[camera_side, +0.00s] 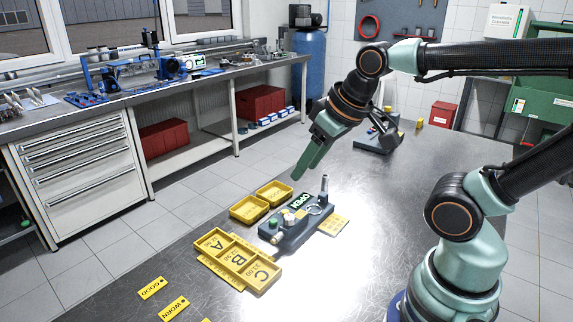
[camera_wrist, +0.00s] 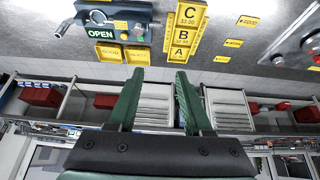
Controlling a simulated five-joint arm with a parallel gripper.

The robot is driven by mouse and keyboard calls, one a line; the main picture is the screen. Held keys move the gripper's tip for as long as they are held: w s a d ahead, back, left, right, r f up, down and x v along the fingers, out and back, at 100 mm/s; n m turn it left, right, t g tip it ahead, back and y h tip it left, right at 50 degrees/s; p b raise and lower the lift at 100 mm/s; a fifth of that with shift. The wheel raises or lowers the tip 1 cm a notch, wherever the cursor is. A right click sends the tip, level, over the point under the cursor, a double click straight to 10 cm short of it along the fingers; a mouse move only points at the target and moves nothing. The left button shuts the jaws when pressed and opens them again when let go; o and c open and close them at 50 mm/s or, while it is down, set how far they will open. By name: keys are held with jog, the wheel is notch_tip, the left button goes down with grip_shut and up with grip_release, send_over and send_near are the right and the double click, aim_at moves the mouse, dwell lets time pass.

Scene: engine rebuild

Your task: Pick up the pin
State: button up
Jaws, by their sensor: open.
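A grey fixture block (camera_side: 297,222) with a green OPEN label (camera_side: 301,201) lies on the metal table. A slim metal post (camera_side: 324,185) stands upright at its far right end and looks like the pin, though I cannot be sure. In the wrist view a metal rod (camera_wrist: 62,28) sticks out beside the fixture (camera_wrist: 113,14). Small light-coloured and brass parts (camera_side: 288,218) sit on the block's near half. My gripper (camera_side: 306,167) is above and behind the fixture, apart from it. Its green fingers (camera_wrist: 160,75) are spread in the wrist view, with nothing between them.
Two small yellow trays (camera_side: 249,209) lie behind the fixture. A yellow tray marked A, B, C (camera_side: 278,270) is in front. Loose GOOD (camera_side: 152,288) and WORN (camera_side: 174,308) labels lie at the front left. Another device (camera_side: 377,143) stands at the back. The table's right is clear.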

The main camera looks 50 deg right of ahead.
jog(key=shift+o, duration=1)
